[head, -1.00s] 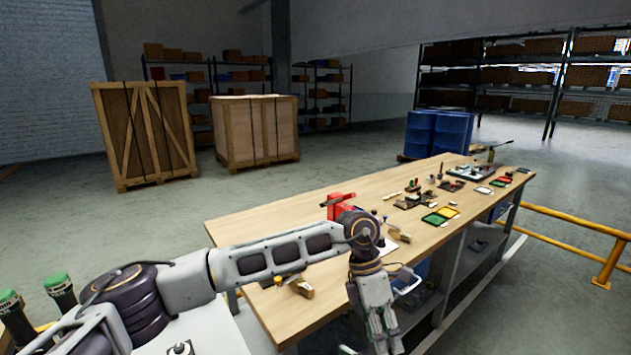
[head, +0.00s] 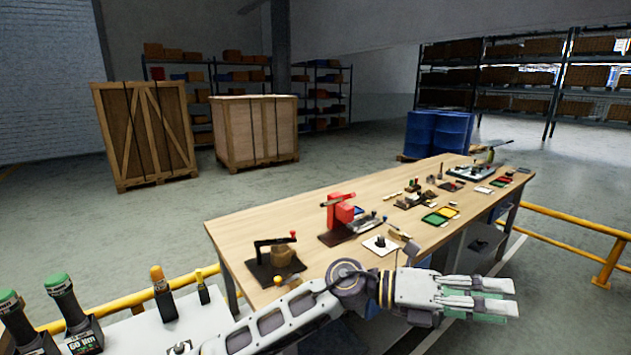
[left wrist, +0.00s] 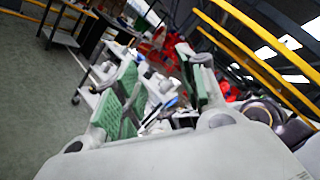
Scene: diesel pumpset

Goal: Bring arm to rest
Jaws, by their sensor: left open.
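My left arm (head: 265,325) comes in from the lower left in the head view and reaches right, in front of the workbench's near edge. My left gripper (head: 505,297) is at the end of it, pointing right, with nothing seen in its jaws. In the left wrist view its two fingers with green pads (left wrist: 160,95) stand apart, and the gripper is open. The view behind the fingers is tilted and blurred. The wooden workbench (head: 240,230) lies behind the arm. My right gripper is not in view.
On the bench are a dark fixture with a black lever (head: 274,262), a red device (head: 340,210), a white plate (head: 380,245) and green and yellow bins (head: 440,215). Yellow railings (head: 575,228) run at right. Wooden crates (head: 255,130) and blue drums (head: 438,133) stand behind.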

